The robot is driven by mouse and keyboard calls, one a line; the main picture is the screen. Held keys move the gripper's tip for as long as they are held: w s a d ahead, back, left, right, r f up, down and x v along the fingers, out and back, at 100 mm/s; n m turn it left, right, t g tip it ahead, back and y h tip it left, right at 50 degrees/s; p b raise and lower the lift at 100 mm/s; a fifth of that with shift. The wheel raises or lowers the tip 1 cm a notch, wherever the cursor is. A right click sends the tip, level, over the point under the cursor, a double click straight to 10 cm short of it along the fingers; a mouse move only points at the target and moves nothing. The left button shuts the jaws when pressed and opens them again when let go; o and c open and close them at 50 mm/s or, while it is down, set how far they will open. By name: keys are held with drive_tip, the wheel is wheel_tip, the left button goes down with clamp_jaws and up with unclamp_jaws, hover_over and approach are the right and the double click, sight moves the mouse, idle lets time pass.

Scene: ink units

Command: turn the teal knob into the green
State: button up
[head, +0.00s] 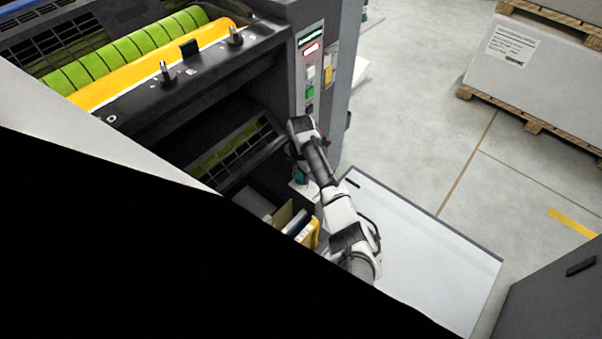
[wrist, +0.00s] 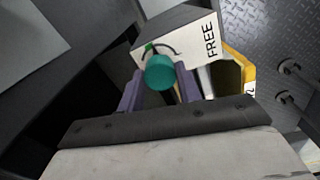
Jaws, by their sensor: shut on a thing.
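The teal knob (wrist: 160,72) is in the middle of the wrist view, in front of a white plate (wrist: 205,42) marked FREE. A small green mark (wrist: 149,46) and part of a dark curved line show on the plate just above the knob. My gripper (wrist: 160,80) is shut on the knob, one purple-grey finger on each side. In the head view a bit of the knob (head: 301,177) shows below my wrist at the foot of the machine's panel. My arm hides most of it and the gripper there.
The dark press has a control panel (head: 311,70) with lit buttons above my arm. Yellow and white containers (head: 303,226) stand close beside the knob. A white table-like surface (head: 425,250) lies right of my arm. Open floor (head: 420,95) extends behind, with loaded pallets (head: 530,70) at the back right.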

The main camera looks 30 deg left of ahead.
drive_tip(key=shift+n, duration=0.9)
drive_tip(key=o, duration=1)
wheel_tip(320, 180, up, 14)
idle(0.3)
